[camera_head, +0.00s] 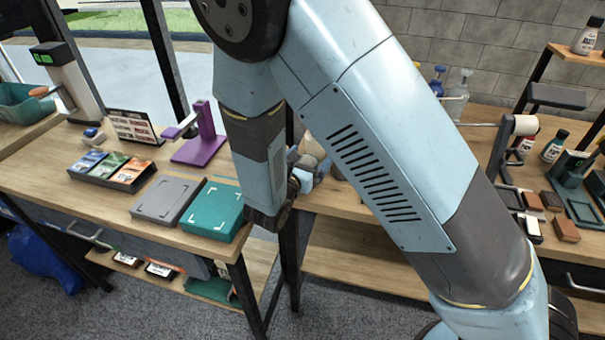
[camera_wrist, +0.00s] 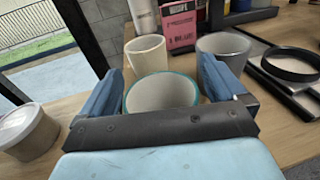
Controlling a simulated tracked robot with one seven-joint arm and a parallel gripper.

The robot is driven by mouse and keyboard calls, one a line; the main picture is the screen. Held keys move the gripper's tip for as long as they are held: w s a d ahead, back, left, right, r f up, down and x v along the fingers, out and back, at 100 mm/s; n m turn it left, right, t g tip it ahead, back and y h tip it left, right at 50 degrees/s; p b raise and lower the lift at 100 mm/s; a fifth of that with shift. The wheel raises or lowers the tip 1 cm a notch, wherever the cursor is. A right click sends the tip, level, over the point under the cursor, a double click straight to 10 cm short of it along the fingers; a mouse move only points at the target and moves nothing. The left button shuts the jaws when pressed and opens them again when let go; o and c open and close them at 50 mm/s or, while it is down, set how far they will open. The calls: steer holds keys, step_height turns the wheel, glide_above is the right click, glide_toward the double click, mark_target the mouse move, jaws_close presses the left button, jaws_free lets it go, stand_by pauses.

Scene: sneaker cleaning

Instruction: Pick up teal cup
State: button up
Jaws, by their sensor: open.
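The teal cup (camera_wrist: 160,92) shows in the wrist view as a pale inside with a teal rim. It stands upright between the two blue fingers of my gripper (camera_wrist: 163,88), which are open on either side of it. The gripper's dark crossbar hides the cup's near lower side. I cannot tell whether either finger touches the cup. In the head view my arm covers most of that area, and the teal cup cannot be made out there.
A cream cup (camera_wrist: 147,55) stands just behind, and a grey cup (camera_wrist: 224,50) is close by the right finger. A pink card (camera_wrist: 179,26) is behind them. A lidded tub (camera_wrist: 27,131) sits left, and a black ring (camera_wrist: 291,65) lies right.

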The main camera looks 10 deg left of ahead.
steer(key=shift+c, duration=0.2)
steer(key=c, duration=1)
steer(key=shift+r, duration=0.1)
